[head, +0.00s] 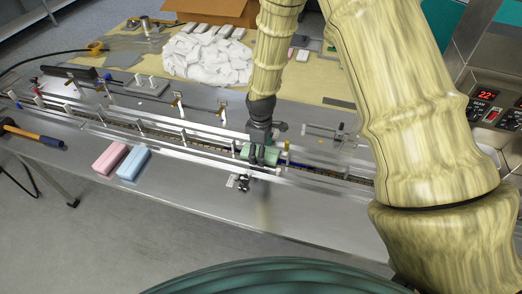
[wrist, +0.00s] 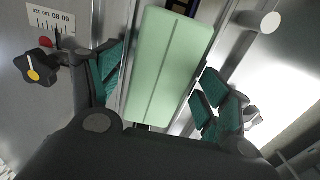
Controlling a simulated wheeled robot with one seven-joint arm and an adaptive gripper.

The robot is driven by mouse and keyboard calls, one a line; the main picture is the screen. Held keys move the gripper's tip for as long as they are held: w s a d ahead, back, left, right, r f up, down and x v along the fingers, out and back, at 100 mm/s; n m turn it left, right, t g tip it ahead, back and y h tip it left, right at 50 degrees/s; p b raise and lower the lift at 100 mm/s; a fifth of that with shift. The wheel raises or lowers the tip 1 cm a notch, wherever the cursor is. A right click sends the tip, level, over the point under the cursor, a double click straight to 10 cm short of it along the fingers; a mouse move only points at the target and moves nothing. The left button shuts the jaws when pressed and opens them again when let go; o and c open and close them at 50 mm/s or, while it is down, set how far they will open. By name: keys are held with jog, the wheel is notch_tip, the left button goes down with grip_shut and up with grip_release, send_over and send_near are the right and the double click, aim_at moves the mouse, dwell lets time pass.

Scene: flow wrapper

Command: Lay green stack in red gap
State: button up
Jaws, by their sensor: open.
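The green stack (head: 260,153) lies in the conveyor channel of the wrapper, between its guide rails. In the wrist view the green stack (wrist: 168,66) is a pale green block with a lengthwise seam, lying along the channel. My gripper (head: 262,152) is down at the stack in the head view. In the wrist view my gripper (wrist: 158,90) is open, with one teal-padded finger on each side of the stack. Whether the pads touch it I cannot tell. A red gap is not clearly visible; the gripper and arm hide part of the channel.
A pink stack (head: 110,158) and a blue stack (head: 134,163) lie on the front steel ledge, left of my gripper. A hammer (head: 32,133) lies farther left. A knob (wrist: 40,68) sits beside the channel. White packs (head: 207,58) lie piled behind.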

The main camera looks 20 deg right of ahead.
jog(key=shift+r, duration=0.1)
notch_tip(320, 180, up, 12)
dwell(0.6)
dwell(0.4)
